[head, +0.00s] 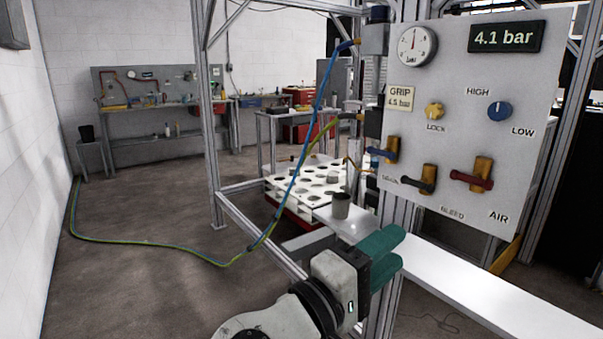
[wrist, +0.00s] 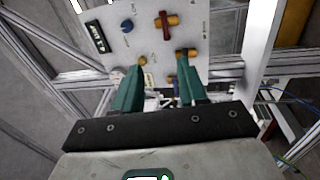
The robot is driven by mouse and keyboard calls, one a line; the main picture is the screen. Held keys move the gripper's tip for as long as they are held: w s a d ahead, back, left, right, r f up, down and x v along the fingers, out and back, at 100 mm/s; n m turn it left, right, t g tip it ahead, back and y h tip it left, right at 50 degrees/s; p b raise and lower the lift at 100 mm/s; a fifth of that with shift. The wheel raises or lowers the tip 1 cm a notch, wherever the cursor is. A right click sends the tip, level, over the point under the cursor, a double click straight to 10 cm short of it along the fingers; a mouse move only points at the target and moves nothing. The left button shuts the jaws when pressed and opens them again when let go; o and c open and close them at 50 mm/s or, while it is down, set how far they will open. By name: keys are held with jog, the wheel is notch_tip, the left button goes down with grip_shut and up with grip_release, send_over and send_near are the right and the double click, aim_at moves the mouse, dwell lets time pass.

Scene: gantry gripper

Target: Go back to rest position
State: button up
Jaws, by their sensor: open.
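My gripper (head: 397,248) has two green fingers and is open, with nothing between them. In the head view it is at lower centre, in front of the panel's lower left edge and a metal post. In the wrist view the gripper (wrist: 161,62) points toward the control panel (wrist: 203,15), with a gap between its fingers. The grey control panel (head: 455,60) stands upright at the right in the head view. It carries a blue knob (head: 499,111), a yellow lock knob (head: 434,111), a red-handled valve (head: 472,180) and a black-handled valve (head: 418,184).
The display (head: 505,37) reads 4.1 bar. A white tray (head: 300,185) with holes and a grey cup (head: 341,205) are behind my gripper. A white shelf (head: 490,290) runs to the right. Hoses (head: 290,190) hang at the left; open floor (head: 150,180) lies beyond.

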jog(key=s+d+f+m+g+y+p, duration=0.1)
jog(key=s+d+f+g+y+p, duration=0.25)
jog(key=d+f, duration=0.7)
jog(key=s+d+f+m+g+y+p, duration=0.25)
jog(key=s+d+f+y, duration=0.35)
jog(key=f, duration=0.7)
jog(key=s+f+m+g+y+p, duration=0.1)
jog(key=s+f+m+g+y, duration=0.1)
jog(key=s, duration=0.8)
jog(key=s+f+m+g+y+p, duration=0.2)
jog(key=s+f+y, duration=0.2)
jog(key=s+f, duration=0.3)
jog(key=s, duration=0.3)
jog(key=shift+s+f+g, duration=0.15)
jog(key=shift+s+g, duration=0.15)
jog(key=shift+g, duration=0.1)
